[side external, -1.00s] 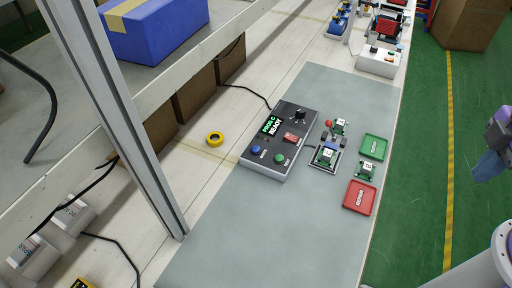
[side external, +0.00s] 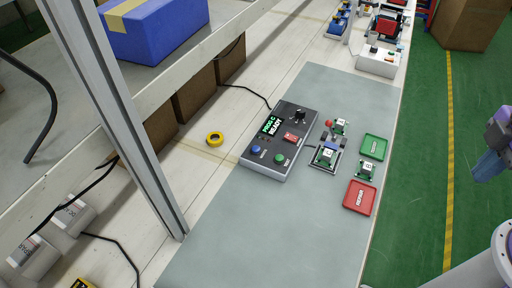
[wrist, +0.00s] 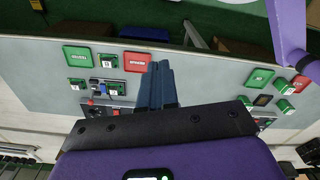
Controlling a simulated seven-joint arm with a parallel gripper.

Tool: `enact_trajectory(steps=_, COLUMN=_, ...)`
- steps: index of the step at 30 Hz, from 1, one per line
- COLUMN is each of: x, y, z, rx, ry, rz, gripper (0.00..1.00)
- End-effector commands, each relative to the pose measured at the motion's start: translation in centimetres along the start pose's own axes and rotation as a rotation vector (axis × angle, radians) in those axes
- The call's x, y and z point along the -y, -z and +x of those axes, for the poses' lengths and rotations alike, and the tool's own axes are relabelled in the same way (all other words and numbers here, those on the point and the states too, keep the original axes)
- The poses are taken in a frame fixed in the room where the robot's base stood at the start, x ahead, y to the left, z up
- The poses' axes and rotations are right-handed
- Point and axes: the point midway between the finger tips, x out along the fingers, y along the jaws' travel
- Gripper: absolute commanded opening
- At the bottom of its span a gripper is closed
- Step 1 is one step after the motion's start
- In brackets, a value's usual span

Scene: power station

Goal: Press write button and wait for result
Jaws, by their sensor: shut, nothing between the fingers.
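A dark control box (side external: 281,140) lies on the grey mat in the side external view. Its display (side external: 270,126) reads "PROG C READY". It has a blue button (side external: 255,149), a green button (side external: 279,159), a red rocker switch (side external: 291,138) and a black knob (side external: 300,114). The small button labels are too blurred to read. A green circuit board (side external: 326,156) sits in a fixture to the right of the box. My gripper (side external: 478,168) is at the far right over the green floor, well apart from the box. In the wrist view its blue fingers (wrist: 161,84) are together and empty.
A green tray (side external: 373,147) and a red tray (side external: 360,198) lie right of the fixture, with loose boards (side external: 365,169) near them. A yellow tape roll (side external: 215,138) lies left of the box. A metal post (side external: 120,120) stands at the left. The near mat is clear.

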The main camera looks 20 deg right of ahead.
Motion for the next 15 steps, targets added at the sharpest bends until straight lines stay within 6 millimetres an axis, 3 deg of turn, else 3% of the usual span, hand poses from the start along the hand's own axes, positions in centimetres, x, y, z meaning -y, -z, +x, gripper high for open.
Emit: enact_trajectory(steps=15, x=-0.16, y=0.77, z=0.09, rx=-0.009, ry=0.004, rz=0.035, gripper=0.00)
